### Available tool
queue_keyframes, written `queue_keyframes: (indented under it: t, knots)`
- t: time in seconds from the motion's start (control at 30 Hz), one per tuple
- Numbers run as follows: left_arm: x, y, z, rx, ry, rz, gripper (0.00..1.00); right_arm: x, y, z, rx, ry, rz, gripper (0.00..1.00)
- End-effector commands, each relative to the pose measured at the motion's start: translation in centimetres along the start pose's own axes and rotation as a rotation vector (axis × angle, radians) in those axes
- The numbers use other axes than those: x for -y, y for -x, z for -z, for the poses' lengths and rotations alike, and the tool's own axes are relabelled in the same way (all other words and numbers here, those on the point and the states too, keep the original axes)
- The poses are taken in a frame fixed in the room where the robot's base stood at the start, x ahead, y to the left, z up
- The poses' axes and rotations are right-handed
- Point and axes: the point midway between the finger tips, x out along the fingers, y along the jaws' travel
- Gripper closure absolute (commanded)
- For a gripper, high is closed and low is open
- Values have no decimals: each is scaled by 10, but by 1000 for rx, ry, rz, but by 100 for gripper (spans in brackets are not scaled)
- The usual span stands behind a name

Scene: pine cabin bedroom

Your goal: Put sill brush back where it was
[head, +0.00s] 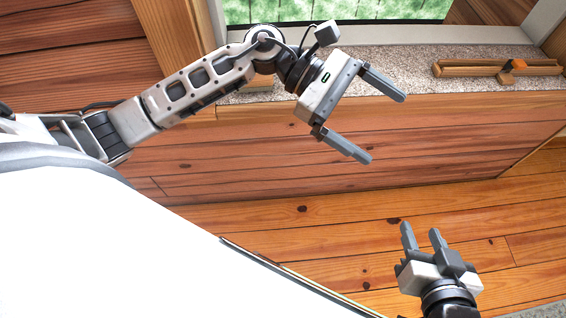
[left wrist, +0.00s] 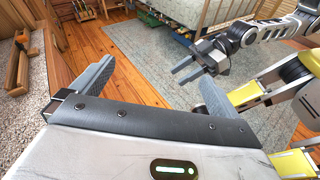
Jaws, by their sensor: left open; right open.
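A long, low wooden piece (head: 460,69) lies on the speckled window sill (head: 420,62) at the upper right of the head view, with a small orange-and-dark block (head: 514,66) on it. I cannot tell which part is the sill brush or whether the wood is its holder. The wooden piece also shows at the left of the left wrist view (left wrist: 18,68). My left gripper (head: 387,129) is open and empty, in front of the sill and left of the wooden piece, apart from it. My right gripper (head: 421,230) is open and empty, low over the floor.
The window (head: 330,10) stands behind the sill, and a plank wall (head: 300,150) drops below it. The plank floor (head: 330,230) is clear. A grey rug (left wrist: 150,60) and what looks like a bed frame (left wrist: 195,15) show in the left wrist view.

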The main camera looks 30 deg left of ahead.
Motion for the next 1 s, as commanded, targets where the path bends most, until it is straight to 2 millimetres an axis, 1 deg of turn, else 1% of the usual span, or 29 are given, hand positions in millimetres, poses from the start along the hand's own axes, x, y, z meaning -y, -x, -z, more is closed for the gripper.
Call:
queue_keyframes:
  t: [0.03,0.07,0.1,0.13,0.17,0.2,0.23,0.27,0.3,0.37,0.4,0.43,0.47,0.5,0.6,0.7,0.8,0.97,1.0]
  knots:
    - [6,-13,-23,215,244,-90,0,0,0,1,-1,0,0,59]
    - [4,-13,-36,344,405,-143,0,0,0,1,-1,0,0,59]
    - [-1,-8,-47,513,631,-205,0,0,0,1,-1,0,0,59]
    - [-5,-2,-51,639,806,-247,0,0,0,1,-1,0,0,59]
    - [-10,7,-50,765,986,-284,0,0,0,1,-1,0,0,59]
    - [-14,21,-42,932,1231,-329,0,0,0,1,-1,0,0,59]
    - [-15,32,-31,1059,1415,-358,0,0,0,1,-1,0,0,59]
    - [-14,42,-17,1184,1598,-382,0,0,0,1,-1,0,0,59]
    - [-9,54,5,1346,1832,-408,0,0,0,1,-1,0,0,59]
    - [8,66,42,1579,2156,-438,0,0,0,1,-1,0,0,59]
    - [24,70,65,1723,2347,-452,0,0,0,1,-1,0,0,59]
    - [37,71,80,1824,2473,-457,0,0,0,1,-1,0,0,59]
    - [50,72,93,-1787,-2410,433,0,0,0,1,-1,0,0,59]
    - [67,71,107,-1698,-2272,391,0,0,0,1,-1,0,0,59]
    - [101,66,129,-1544,-2026,325,0,0,0,1,-1,0,0,59]
    - [117,63,137,-1476,-1914,297,0,0,0,1,-1,0,0,59]
    - [120,62,138,-1461,-1891,291,0,0,0,1,-1,0,0,59]
    - [119,62,138,-1463,-1897,293,0,0,0,1,-1,0,0,59]
    - [119,62,136,-1462,-1897,295,0,1,2,4,-1,0,0,59]
